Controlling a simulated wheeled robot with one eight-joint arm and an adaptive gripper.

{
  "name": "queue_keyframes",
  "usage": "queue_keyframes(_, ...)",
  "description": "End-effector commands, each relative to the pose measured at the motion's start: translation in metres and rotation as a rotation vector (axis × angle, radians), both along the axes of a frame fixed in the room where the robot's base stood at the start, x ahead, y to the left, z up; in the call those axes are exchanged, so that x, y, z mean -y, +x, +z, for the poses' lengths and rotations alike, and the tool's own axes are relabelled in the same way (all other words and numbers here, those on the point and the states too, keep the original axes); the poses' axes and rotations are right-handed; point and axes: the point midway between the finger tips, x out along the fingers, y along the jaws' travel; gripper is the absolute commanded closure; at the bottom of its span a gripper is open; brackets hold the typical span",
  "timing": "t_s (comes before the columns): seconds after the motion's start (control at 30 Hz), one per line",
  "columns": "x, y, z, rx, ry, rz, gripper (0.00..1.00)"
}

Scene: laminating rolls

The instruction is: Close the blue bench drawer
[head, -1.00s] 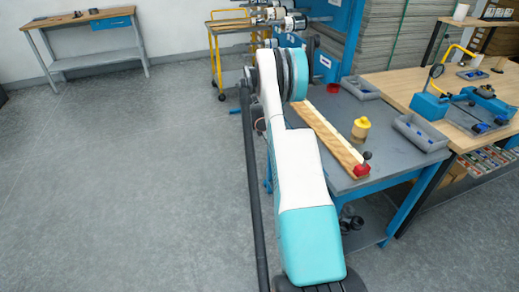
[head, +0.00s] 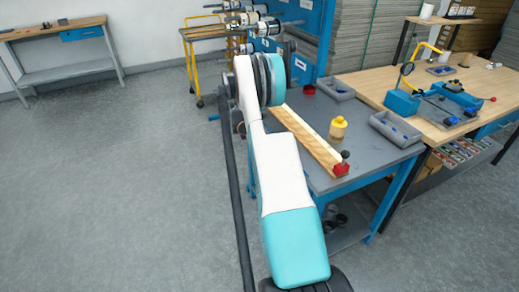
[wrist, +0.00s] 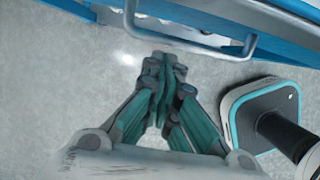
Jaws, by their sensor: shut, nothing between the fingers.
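In the wrist view my gripper (wrist: 164,62) is shut and empty, its fingertips just short of a grey bar handle (wrist: 190,46). The handle is on a blue-edged drawer (wrist: 285,48) at the top of that view. A gap shows between fingertips and handle in the picture; whether they touch is unclear. The drawer is mostly cut off, so how far it stands open cannot be told. In the head view my arm hides the gripper and this drawer. A separate blue drawer (head: 82,33) under the far-left wooden bench looks shut.
A grey-topped blue bench (head: 300,125) stands right of my arm, bearing a wooden strip (head: 305,138), a yellow pot (head: 338,128) and grey trays (head: 396,128). A yellow trolley (head: 190,60) stands behind. The floor at left is clear.

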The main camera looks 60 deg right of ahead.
Motion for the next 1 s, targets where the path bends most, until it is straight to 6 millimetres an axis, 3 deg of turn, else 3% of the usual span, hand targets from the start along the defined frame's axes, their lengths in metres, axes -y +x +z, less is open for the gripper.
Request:
queue_keyframes(0.17,-0.032,0.026,0.01,-0.001,0.0,0.003,1.0)
queue_keyframes(0.4,-0.043,0.031,0.065,0.0,0.0,0.002,1.0)
queue_keyframes(0.6,-0.05,0.036,0.092,0.0,0.0,0.0,1.0)
queue_keyframes(1.0,-0.052,0.037,0.101,0.0,0.0,0.0,1.0)
